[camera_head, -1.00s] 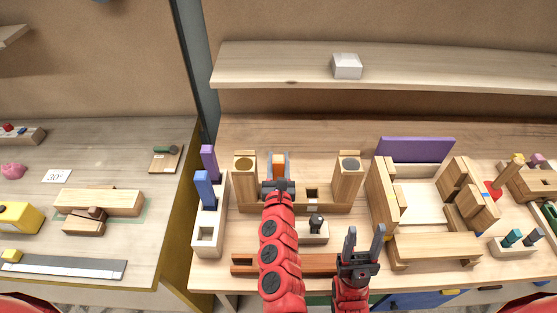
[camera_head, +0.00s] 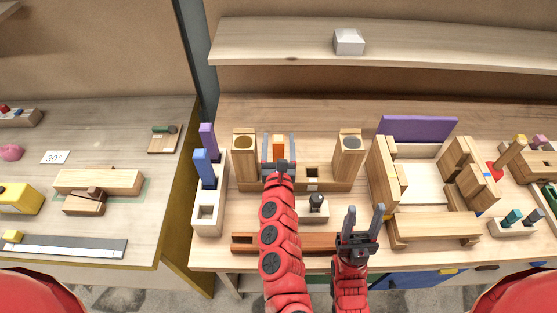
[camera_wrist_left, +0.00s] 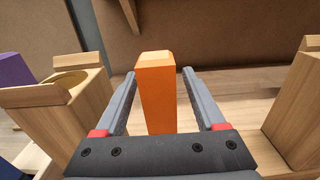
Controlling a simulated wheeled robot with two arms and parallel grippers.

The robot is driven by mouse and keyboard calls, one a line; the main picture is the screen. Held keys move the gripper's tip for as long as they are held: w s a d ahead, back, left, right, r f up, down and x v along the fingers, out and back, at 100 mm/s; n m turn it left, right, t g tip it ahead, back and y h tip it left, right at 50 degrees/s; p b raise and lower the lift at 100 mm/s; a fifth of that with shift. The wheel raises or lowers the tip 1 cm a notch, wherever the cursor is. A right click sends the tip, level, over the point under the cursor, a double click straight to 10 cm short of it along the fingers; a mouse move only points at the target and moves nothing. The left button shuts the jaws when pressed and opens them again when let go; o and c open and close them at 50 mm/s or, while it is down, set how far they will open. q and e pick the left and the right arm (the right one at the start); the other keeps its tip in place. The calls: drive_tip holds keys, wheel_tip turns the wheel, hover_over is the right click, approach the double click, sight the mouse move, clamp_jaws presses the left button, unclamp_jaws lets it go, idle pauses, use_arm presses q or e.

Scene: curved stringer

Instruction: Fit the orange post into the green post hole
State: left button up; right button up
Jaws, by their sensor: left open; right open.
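The orange post (camera_head: 278,148) stands upright at the wooden stand (camera_head: 343,180), between its two tall blocks. My left gripper (camera_head: 279,138) is open, with one finger on each side of the post. In the left wrist view the orange post (camera_wrist_left: 156,92) rises between the spread fingers, with a gap on both sides. The post's foot is hidden behind my gripper. A dark square hole (camera_head: 312,172) shows in the stand to the right of the post. I cannot make out a green mark on any hole. My right gripper (camera_head: 364,212) is open and empty, low in front of the stand.
A pale rack (camera_head: 206,226) at left holds a blue post (camera_head: 203,165) and a purple post (camera_head: 208,140), and has an empty square hole. A block with a dark knob (camera_head: 316,202) sits in front of the stand. A wooden assembly (camera_head: 433,227) stands right.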

use_arm(q)
drive_tip(key=s+b, duration=0.1)
drive_tip(key=s, duration=1.6)
drive_tip(key=shift+b, duration=0.4)
